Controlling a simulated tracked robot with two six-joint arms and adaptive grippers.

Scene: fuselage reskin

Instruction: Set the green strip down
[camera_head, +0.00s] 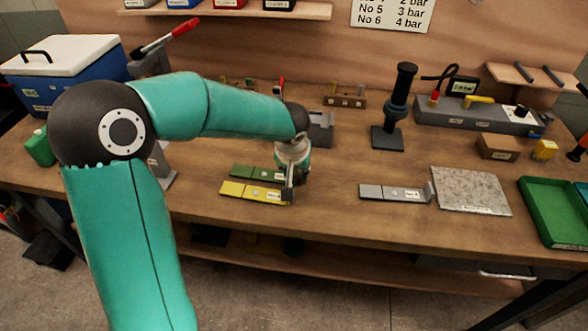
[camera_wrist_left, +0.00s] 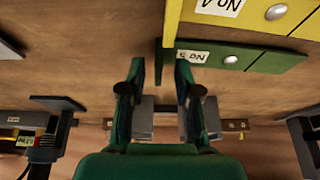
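The green strip (camera_head: 256,172) lies on the bench just behind the yellow strip (camera_head: 252,191). In the left wrist view the green strip (camera_wrist_left: 228,57), with a white label and a round stud, lies beside the yellow strip (camera_wrist_left: 255,14). My left gripper (camera_head: 291,180) is at the right ends of both strips, low over the bench. In the left wrist view its two fingers (camera_wrist_left: 158,75) are apart, with a thin dark green end piece of the strip showing between them. I cannot tell whether a finger touches it. My right gripper is not in view.
A grey strip (camera_head: 393,192) lies to the right, beside a speckled plate (camera_head: 470,190). A green tray (camera_head: 553,211) is at the far right. A black post (camera_head: 399,105) stands behind. The bench between the yellow and grey strips is clear.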

